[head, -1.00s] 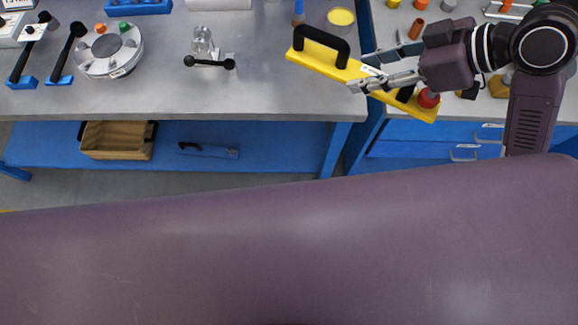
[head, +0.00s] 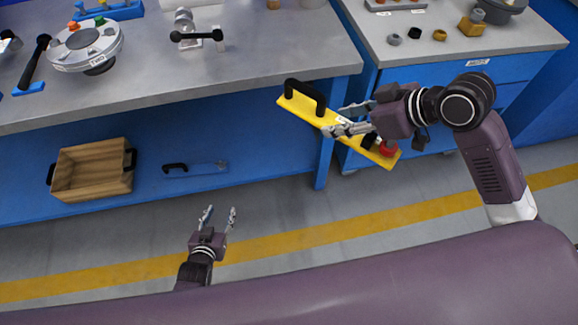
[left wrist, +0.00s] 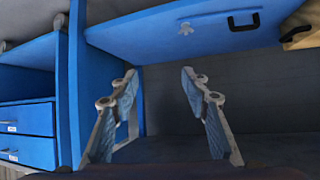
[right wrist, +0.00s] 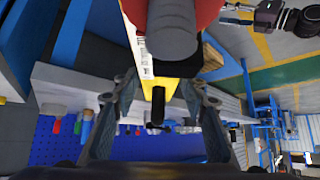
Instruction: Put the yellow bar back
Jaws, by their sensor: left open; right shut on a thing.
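The yellow bar (head: 301,105) is held in the air in front of the bench, tilted down to the right. It has a black arched handle at its left end and a red knob (head: 384,153) at its right end. My right gripper (head: 343,122) is shut on the bar near its middle. In the right wrist view the bar (right wrist: 173,85) shows between the fingers, with the red and grey knob large above. My left gripper (head: 219,215) is open and empty, low over the floor; its spread fingers also show in the left wrist view (left wrist: 160,100).
The grey left bench (head: 270,60) carries a round flanged unit (head: 86,47) and a clamp. A second bench (head: 440,50) on the right holds small parts. A wooden crate (head: 92,170) and a blue bar with a black handle (head: 197,168) lie on the blue lower shelf.

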